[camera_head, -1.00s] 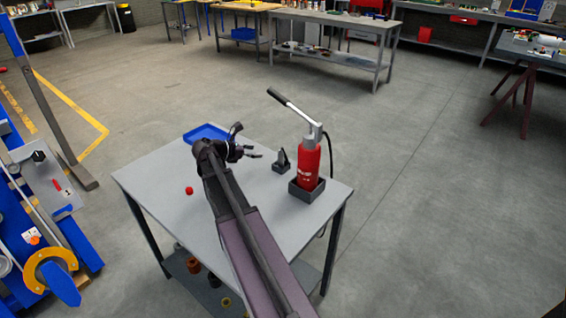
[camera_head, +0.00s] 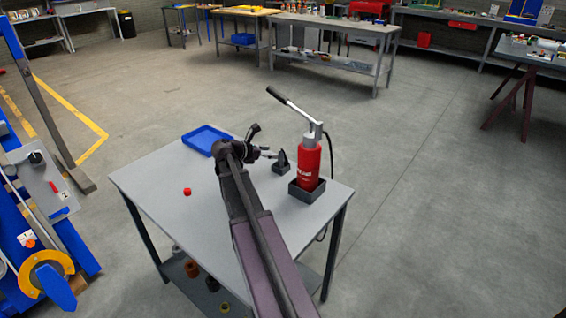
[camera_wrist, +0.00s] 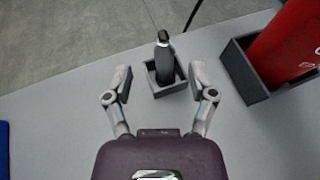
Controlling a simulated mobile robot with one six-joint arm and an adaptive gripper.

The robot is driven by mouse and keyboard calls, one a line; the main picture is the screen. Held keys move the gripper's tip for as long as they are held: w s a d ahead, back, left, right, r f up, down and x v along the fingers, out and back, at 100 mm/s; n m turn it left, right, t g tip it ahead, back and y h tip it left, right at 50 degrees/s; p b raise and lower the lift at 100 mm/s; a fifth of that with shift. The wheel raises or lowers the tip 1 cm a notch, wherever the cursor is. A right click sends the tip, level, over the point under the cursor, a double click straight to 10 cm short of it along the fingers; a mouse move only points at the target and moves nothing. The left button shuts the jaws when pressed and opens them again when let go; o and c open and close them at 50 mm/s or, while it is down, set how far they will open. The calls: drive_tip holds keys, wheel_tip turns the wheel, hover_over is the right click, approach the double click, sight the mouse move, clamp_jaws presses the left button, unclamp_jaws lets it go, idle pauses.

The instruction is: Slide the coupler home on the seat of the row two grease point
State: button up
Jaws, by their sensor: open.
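The coupler (camera_wrist: 164,62) is a dark upright piece with a lighter collar, standing in a small grey holder (camera_wrist: 168,90) on the table. In the head view the coupler (camera_head: 282,158) is small, just right of my gripper. My gripper (camera_wrist: 160,82) is open, and its two fingers point toward the coupler, one on each side of the holder and apart from it. In the head view my gripper (camera_head: 268,153) is low over the table. A red grease pump (camera_head: 310,165) with a long handle stands in a dark box. The row two grease point is not identifiable.
The grey table (camera_head: 165,185) carries a blue tray (camera_head: 206,139) at its far left and a red cap (camera_head: 187,191). A dark hose runs behind the pump. Blue machinery with a numbered grey plate (camera_head: 47,188) is at the left. The table's left half is mostly clear.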

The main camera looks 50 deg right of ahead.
sight(280, 153)
drive_tip(key=b+x, duration=0.1)
drive_tip(key=x, duration=0.1)
drive_tip(key=b+x, duration=0.1)
drive_tip(key=x, duration=0.1)
drive_tip(key=shift+s+a+f, duration=0.1)
drive_tip(key=shift+s+f, duration=0.1)
drive_tip(key=shift+f, duration=0.15)
drive_tip(key=shift+s+d+f, duration=0.1)
drive_tip(key=shift+d, duration=0.4)
clamp_jaws()
